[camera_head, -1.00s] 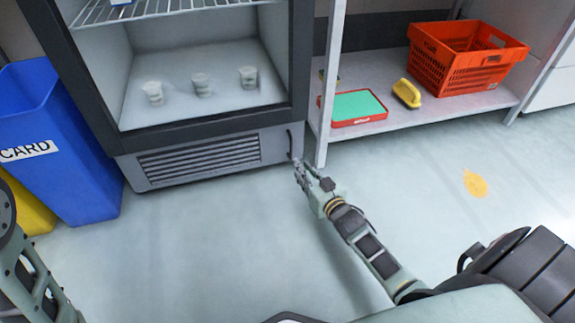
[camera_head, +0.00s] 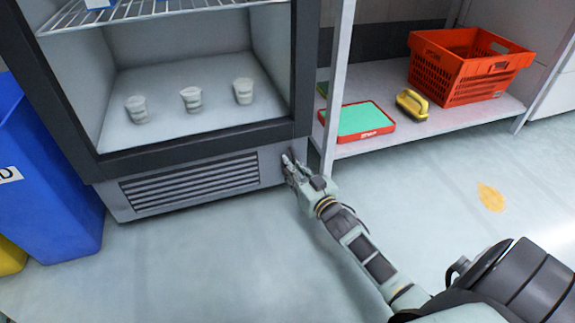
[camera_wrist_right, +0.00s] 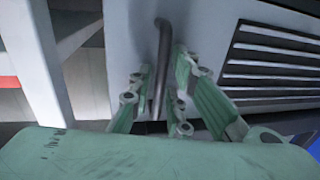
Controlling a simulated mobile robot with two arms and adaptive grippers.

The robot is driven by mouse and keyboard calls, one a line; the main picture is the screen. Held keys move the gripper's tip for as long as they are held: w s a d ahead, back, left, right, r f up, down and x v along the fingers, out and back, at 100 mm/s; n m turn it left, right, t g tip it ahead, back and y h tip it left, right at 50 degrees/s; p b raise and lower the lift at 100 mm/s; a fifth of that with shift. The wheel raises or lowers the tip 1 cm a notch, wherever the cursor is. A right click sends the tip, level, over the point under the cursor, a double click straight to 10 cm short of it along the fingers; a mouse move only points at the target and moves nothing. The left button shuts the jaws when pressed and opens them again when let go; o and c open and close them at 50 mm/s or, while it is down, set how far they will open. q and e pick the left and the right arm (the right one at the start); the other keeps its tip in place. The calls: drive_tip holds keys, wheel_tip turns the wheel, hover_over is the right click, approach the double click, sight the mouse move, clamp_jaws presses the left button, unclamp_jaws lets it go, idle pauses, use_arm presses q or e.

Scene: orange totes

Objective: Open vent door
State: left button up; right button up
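The vent door (camera_head: 190,185) is the grey slatted panel low on the front of the glass-fronted cabinet, and it looks shut. My right gripper (camera_head: 291,170) is at the panel's right end. In the right wrist view, the dark upright bar handle (camera_wrist_right: 161,50) runs down between the two fingers of my right gripper (camera_wrist_right: 165,75). The fingers are apart, one on each side of the handle; whether either touches it I cannot tell. The slats (camera_wrist_right: 265,65) lie to the right in that view. My left gripper is out of view.
A shelf unit post (camera_head: 335,90) stands close to the right of the panel. Its low shelf holds a red-rimmed green tray (camera_head: 365,118), a yellow-handled item (camera_head: 411,102) and an orange tote (camera_head: 470,65). A blue bin (camera_head: 45,190) stands at left.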

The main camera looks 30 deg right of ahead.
drive_tip(key=shift+s, duration=0.1)
clamp_jaws()
idle(0.4)
